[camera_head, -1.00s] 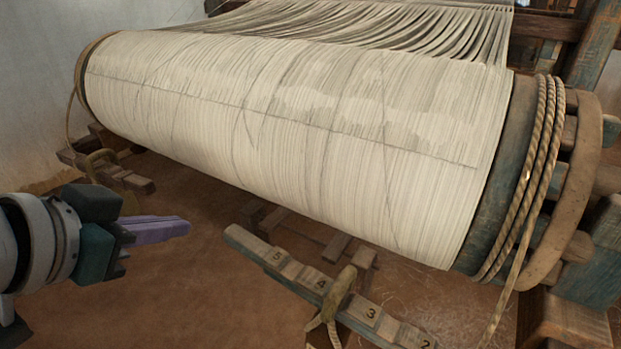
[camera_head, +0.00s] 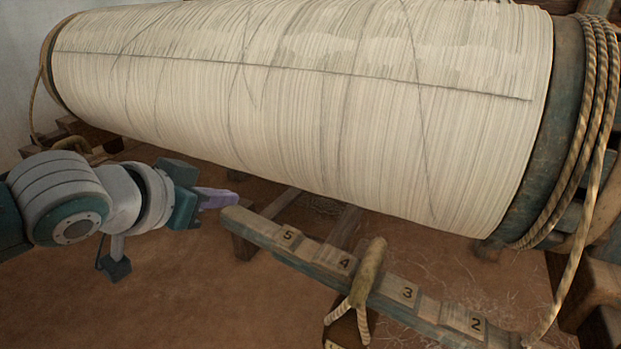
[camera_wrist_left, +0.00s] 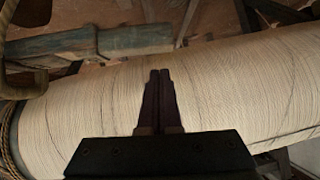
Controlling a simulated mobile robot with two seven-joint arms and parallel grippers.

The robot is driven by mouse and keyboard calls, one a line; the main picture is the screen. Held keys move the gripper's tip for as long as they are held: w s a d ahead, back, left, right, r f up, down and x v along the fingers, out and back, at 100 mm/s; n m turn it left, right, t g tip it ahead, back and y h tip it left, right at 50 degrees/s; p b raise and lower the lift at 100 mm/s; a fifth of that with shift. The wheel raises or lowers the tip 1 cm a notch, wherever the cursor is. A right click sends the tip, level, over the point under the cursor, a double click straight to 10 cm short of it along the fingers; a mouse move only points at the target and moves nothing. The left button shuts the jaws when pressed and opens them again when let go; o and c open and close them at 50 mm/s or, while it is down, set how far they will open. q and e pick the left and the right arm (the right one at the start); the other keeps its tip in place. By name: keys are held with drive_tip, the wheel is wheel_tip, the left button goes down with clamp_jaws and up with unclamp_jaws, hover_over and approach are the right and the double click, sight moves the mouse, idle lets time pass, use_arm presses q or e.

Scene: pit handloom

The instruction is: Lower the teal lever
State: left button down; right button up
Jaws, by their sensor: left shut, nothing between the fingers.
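My left gripper (camera_head: 232,198) has purple fingers, shut with nothing between them. In the head view it appears beside the left end of a worn wooden bar (camera_head: 320,258) marked 5, 4, 3 and 2; I cannot tell whether they touch. The left wrist view also shows the closed fingers (camera_wrist_left: 160,75) in front of the pale warp roll. A teal bar (camera_wrist_left: 65,45) with a brown end lies at its upper left and may be the teal lever. No lever stands out clearly as teal in the head view. My right gripper is not in view.
The large warp roll (camera_head: 300,100) fills the upper head view, with coiled rope (camera_head: 588,130) at its right end. A tan peg (camera_head: 369,270) with a rope lashing crosses the numbered bar near 4. Bare earth floor (camera_head: 190,300) is open at lower left.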

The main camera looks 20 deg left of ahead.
use_arm(q)
wheel_tip(320, 180, down, 2)
drive_tip(key=shift+w+a+f+b, duration=0.15)
drive_tip(key=shift+f+b, duration=0.05)
drive_tip(key=shift+b, duration=0.15)
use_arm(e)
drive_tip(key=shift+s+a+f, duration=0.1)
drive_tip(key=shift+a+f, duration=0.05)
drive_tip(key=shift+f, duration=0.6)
